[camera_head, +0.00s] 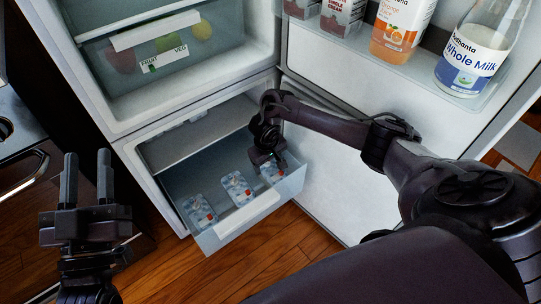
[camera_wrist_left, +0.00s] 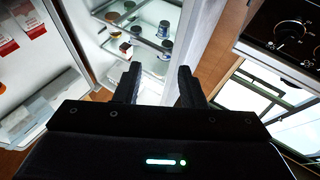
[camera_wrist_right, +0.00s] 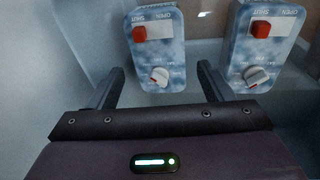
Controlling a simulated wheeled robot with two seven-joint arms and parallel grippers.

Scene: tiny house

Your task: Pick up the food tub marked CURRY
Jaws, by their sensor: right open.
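Three pale blue, cloud-patterned tubs lie in the open lower drawer: left tub (camera_head: 198,209), middle tub (camera_head: 237,188) and right tub (camera_head: 271,170). I cannot read CURRY on any of them. My right gripper (camera_head: 268,160) is over the right tub and partly hides it. In the right wrist view it is open (camera_wrist_right: 160,70), with one tub (camera_wrist_right: 155,55) between and beyond its fingers and another tub (camera_wrist_right: 262,50) to the right. Both show a red slider, a white dial and OPEN/SHUT lettering. My left gripper (camera_head: 87,155) is open and empty, left of the drawer.
The drawer (camera_head: 240,224) is pulled out below the fridge compartment. A clear bin (camera_head: 160,60) marked FRUIT and VEG sits above. Wood floor lies in front.

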